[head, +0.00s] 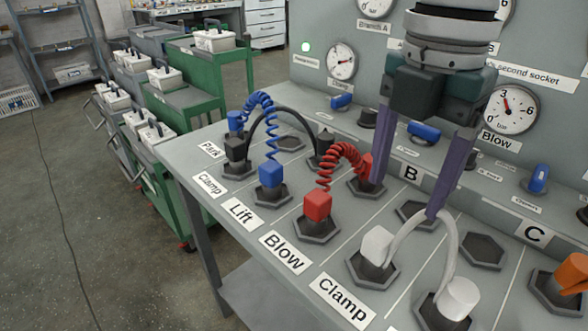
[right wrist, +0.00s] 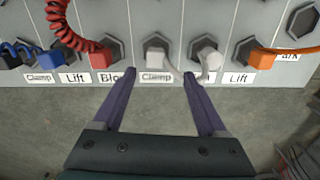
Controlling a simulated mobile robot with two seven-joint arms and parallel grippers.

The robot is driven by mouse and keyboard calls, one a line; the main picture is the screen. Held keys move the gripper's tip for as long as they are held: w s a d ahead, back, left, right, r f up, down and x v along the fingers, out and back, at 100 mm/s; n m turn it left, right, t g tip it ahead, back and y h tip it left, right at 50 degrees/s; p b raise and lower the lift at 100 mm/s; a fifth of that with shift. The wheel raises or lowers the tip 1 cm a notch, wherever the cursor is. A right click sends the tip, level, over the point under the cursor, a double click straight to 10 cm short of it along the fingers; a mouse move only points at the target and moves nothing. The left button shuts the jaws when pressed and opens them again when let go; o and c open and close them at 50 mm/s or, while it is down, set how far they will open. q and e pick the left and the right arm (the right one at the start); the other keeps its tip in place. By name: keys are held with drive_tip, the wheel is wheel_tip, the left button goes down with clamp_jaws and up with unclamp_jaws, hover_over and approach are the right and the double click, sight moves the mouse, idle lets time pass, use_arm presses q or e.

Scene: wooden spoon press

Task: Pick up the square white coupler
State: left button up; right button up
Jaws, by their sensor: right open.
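The square white coupler (head: 377,246) sits in a dark hexagonal socket beside the front "Clamp" label. A white hose arches from it to a rounder white coupler (head: 459,299) in the neighbouring socket on the right. My right gripper (head: 406,199) is open and empty, its two purple fingers pointing down above the bench, higher than and behind the square white coupler in the head view. In the right wrist view the square white coupler (right wrist: 154,58) shows between and beyond the spread fingertips (right wrist: 151,76), apart from them. My left gripper is not in view.
A red coupler (head: 318,204) with a coiled hose stands left of the white one. Blue (head: 272,172) and black (head: 236,148) couplers stand farther left, an orange one (head: 573,272) at right. The gauge panel (head: 410,170) rises behind. An empty socket (head: 484,250) lies at right.

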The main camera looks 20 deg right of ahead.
sight(381, 236)
wheel_tip(381, 236, down, 4)
drive_tip(key=shift+f+b, duration=0.25)
drive_tip(key=shift+b, duration=0.1)
drive_tip(key=f, duration=0.3)
drive_tip(key=a+f+b, duration=0.1)
drive_tip(key=shift+w+f, duration=0.2)
drive_tip(key=shift+w, duration=0.05)
drive_tip(key=shift+f, duration=0.5)
drive_tip(key=c, duration=0.4)
clamp_jaws()
